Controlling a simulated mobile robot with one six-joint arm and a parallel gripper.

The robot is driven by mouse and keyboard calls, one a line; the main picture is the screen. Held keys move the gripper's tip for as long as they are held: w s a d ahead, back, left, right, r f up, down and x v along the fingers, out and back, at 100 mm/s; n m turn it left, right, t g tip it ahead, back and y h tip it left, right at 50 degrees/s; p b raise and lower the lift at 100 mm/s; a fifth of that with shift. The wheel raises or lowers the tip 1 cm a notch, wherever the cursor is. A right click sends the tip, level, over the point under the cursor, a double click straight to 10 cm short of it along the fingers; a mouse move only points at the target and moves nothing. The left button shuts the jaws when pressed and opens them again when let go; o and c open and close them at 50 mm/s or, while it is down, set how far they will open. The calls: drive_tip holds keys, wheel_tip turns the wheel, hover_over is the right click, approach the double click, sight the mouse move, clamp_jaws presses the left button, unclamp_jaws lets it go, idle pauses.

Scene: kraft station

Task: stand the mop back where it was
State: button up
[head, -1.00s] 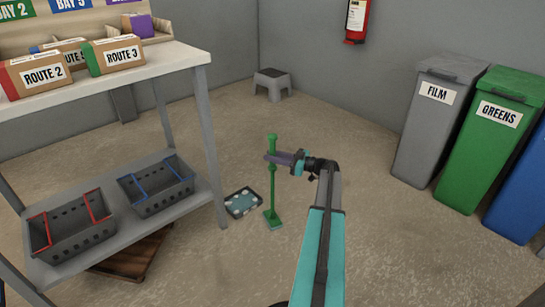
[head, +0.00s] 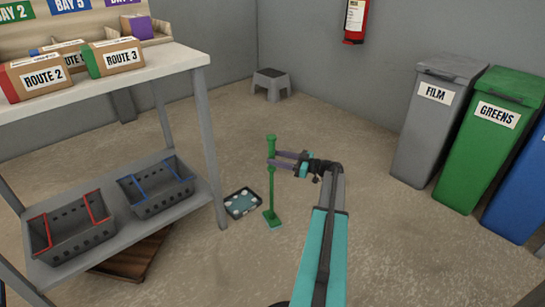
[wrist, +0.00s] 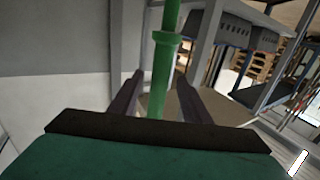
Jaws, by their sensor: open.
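The green mop (head: 271,185) stands upright on the floor, its flat foot down, just right of the shelf's front leg. It also shows in the wrist view as a green pole (wrist: 160,75) with a collar. My gripper (head: 272,158) is at the upper part of the pole. Its two fingers are spread, one on each side of the pole, with gaps visible in the wrist view (wrist: 158,88). A dark tray with a light blue patterned inside (head: 231,208) lies on the floor left of the mop's foot.
The shelf (head: 195,62) stands left with labelled boxes on top and two grey baskets (head: 70,235) below. A step stool (head: 271,83) is at the back. Bins (head: 435,125) line the right wall. Floor between is clear.

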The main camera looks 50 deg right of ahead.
drive_tip(key=p+v, duration=0.3)
drive_tip(key=v, duration=0.8)
drive_tip(key=shift+s+d+p, duration=0.15)
drive_tip(key=shift+s+p, duration=0.15)
